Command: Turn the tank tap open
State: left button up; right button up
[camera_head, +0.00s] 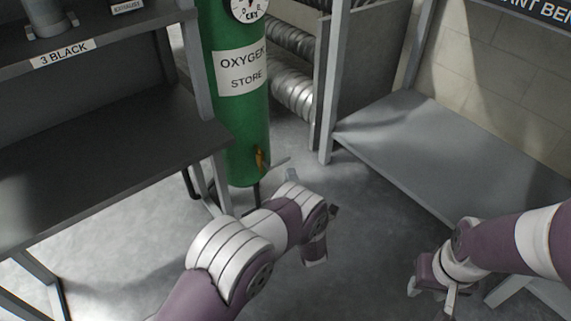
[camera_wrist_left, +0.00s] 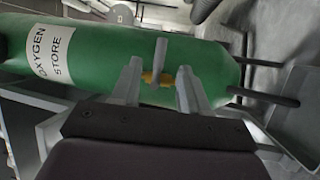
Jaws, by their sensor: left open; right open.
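The green tank (camera_head: 235,110), labelled OXYGEN STORE, stands upright in the head view and lies sideways in the left wrist view (camera_wrist_left: 95,55). Its tap has a brass body (camera_head: 261,160) low on the tank and a grey lever (camera_head: 278,163) sticking out sideways. My left gripper (camera_head: 291,175) is at the tap, partly hidden behind my wrist. In the left wrist view it is open (camera_wrist_left: 160,84), with the lever (camera_wrist_left: 160,55) between its two fingers and a gap on each side. Whether the fingers touch the brass body I cannot tell. My right gripper (camera_head: 432,292) is open and empty, far from the tap.
A dark shelf rack (camera_head: 110,150) stands left of the tank, its post close beside it. A grey bench (camera_head: 430,145) stands to the right. Silver ducts (camera_head: 292,92) run behind the tank. The floor (camera_head: 365,225) between rack and bench is clear.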

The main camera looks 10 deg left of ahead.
aim_at(284, 158)
pick_arm(q)
jog(key=b+x, duration=0.3)
jog(key=x, duration=0.4)
jog(key=shift+f, duration=0.15)
jog(key=shift+w+a, duration=0.15)
jog(key=shift+w, duration=0.15)
jog(key=shift+r, duration=0.25)
grip_shut()
pick_arm(e)
notch_tip(284, 158, down, 4)
jog(key=shift+f, duration=0.1)
